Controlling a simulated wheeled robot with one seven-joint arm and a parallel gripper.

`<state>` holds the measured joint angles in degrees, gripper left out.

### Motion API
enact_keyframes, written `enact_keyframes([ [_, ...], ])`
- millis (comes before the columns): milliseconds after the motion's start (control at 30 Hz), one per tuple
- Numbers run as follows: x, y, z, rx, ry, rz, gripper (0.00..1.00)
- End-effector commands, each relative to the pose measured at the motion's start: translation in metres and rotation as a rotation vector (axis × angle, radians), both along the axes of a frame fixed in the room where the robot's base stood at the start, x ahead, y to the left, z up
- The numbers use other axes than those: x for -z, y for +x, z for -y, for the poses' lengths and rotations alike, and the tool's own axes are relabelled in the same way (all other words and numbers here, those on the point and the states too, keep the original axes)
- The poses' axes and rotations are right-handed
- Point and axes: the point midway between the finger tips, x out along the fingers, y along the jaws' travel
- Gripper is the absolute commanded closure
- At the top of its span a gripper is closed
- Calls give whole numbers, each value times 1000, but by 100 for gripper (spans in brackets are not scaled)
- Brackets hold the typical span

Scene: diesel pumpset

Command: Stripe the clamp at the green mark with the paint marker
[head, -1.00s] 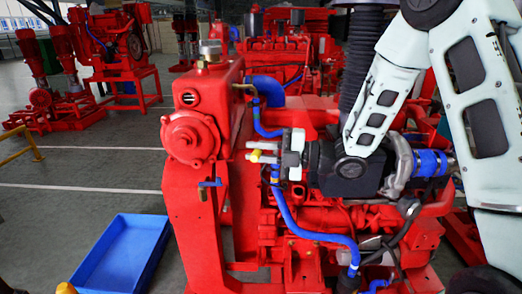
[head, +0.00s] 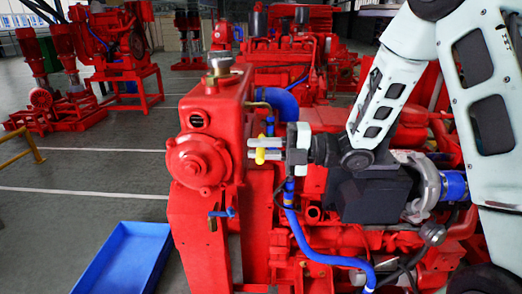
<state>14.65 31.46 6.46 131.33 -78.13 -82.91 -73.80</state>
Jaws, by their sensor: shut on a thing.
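My gripper (head: 256,148) points left in the head view, its pale fingers shut on a small yellow paint marker (head: 261,156). The marker appears in front of the red engine, just right of the round red housing (head: 199,165). I cannot tell how far it is from the engine surface. A thick blue hose (head: 282,102) runs behind and above the gripper, and a thinner blue hose (head: 303,240) runs below it. A short blue hose (head: 453,187) joins a grey metal pipe at the right. I cannot make out the green mark or which clamp bears it.
The red engine (head: 215,105) fills the middle. A blue tray (head: 122,268) lies on the floor at lower left. Red pumps (head: 40,97) and another red engine (head: 112,40) stand at the back left. The grey floor between them is mostly clear.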

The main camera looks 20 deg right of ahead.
Motion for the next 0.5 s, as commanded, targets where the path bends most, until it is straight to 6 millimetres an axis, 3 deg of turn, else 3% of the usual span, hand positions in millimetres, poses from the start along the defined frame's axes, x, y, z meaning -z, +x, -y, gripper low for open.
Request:
enact_keyframes([
  [500, 2, 38, 16, 1, 0, 1, 100],
])
